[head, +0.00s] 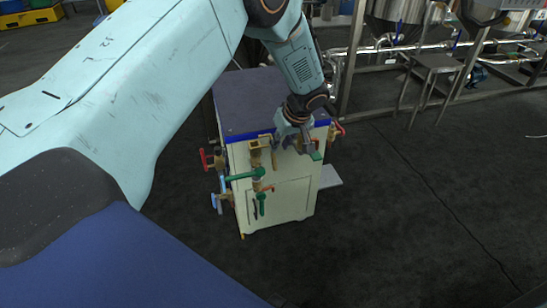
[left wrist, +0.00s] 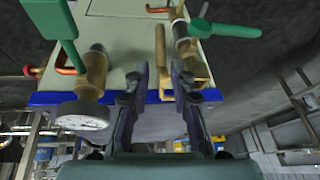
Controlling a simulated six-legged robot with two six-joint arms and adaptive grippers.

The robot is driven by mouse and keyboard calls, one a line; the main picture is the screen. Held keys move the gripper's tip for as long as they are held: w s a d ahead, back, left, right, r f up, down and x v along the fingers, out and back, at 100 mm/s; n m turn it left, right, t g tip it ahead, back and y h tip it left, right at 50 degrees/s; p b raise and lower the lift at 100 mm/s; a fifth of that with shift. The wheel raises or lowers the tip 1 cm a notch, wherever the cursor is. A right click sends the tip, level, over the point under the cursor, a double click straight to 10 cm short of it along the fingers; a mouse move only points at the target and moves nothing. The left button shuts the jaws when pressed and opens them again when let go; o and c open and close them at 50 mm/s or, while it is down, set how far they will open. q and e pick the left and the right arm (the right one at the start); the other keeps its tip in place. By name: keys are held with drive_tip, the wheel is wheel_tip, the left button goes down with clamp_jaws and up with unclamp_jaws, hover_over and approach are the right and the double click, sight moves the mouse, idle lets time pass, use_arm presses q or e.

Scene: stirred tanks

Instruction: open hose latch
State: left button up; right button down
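My left gripper (head: 298,148) hangs at the front top edge of a pale cabinet (head: 283,199). In the left wrist view its two dark fingers (left wrist: 160,72) are apart. A thin brass-coloured bar (left wrist: 160,46) shows between and beyond the fingertips. I cannot tell whether they touch it. A brass valve with a green handle (left wrist: 62,28) is left of the fingers, and another green handle (left wrist: 225,30) is to their right. I cannot tell for sure which part is the hose latch. My right gripper is not in view.
A round gauge (left wrist: 82,115) sits close to the left finger in the wrist view. Red handles (head: 336,131) and a blue handle (head: 221,197) stick out from the cabinet sides. Steel tanks and pipes (head: 400,46) stand behind.

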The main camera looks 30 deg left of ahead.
sight(273, 155)
use_arm(q)
drive_tip(key=b+x, duration=0.3)
drive_tip(key=x, duration=0.5)
drive_tip(key=shift+w+a+r, duration=0.1)
drive_tip(key=shift+w+a, duration=0.05)
drive_tip(key=shift+a, duration=0.05)
clamp_jaws()
idle(0.4)
